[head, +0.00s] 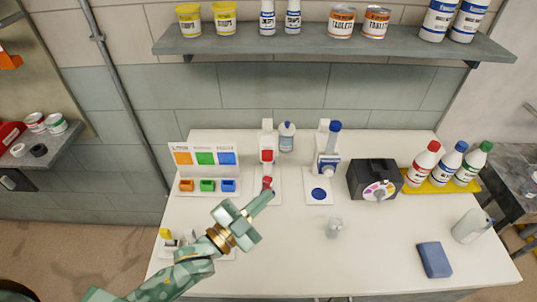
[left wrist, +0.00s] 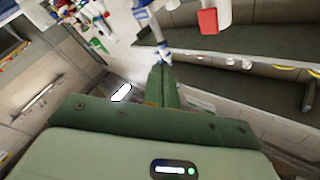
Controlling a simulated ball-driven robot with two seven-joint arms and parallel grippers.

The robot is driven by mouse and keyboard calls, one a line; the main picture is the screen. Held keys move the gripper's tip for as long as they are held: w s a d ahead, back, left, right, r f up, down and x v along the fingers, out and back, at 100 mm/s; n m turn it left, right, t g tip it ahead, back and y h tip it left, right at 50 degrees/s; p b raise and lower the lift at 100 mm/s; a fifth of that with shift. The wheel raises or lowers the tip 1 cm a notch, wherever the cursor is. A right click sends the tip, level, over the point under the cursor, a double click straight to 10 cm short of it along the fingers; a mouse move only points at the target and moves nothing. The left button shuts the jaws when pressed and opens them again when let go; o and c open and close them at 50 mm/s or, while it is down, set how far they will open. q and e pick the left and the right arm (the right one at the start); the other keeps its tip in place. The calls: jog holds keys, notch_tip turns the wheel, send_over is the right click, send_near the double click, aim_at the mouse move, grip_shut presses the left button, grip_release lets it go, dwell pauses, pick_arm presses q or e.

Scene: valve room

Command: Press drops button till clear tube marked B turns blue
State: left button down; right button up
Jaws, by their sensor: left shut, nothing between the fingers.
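My left gripper (head: 269,194) is shut and empty, its fingertips at the front of a white stand with a red part (head: 267,156). A small red piece (head: 267,182) shows right at the fingertips; I cannot tell whether they touch it. Beside it on the right stands a similar white stand with a blue-capped bottle (head: 329,162) and a round blue pad (head: 318,194) on its base. A small clear greyish vessel (head: 333,228) stands on the table; no letter B is readable. In the left wrist view the shut fingers (left wrist: 163,72) point toward blurred white and blue items. My right gripper is not in view.
The white table (head: 285,270) also holds a colour-card rack (head: 204,158), a black box with a colour wheel (head: 375,180), several capped bottles on a yellow tray (head: 433,187), a blue sponge (head: 434,260) and a white bottle (head: 471,225). A shelf (head: 330,43) hangs above. The table's front middle is clear.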

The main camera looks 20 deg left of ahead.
pick_arm(q)
jog(key=b, duration=0.3)
send_near(272, 156)
jog(key=shift+w+d+r, duration=0.2)
jog(key=shift+w+d, duration=0.75)
jog(key=shift+w, duration=0.05)
jog(key=shift+w+d+r, duration=0.2)
jog(key=shift+w+d, duration=0.7)
jog(key=shift+w, duration=0.05)
jog(key=shift+w, duration=0.1)
dwell(0.4)
jog(key=shift+w+a, duration=0.1)
jog(key=shift+w, duration=0.2)
jog(key=shift+w+a, duration=0.15)
jog(key=shift+w, duration=0.3)
dwell(0.6)
jog(key=shift+s, duration=0.15)
dwell(0.3)
jog(key=shift+s+d+p, duration=0.25)
jog(key=shift+s+p, duration=0.2)
jog(key=shift+s, duration=0.3)
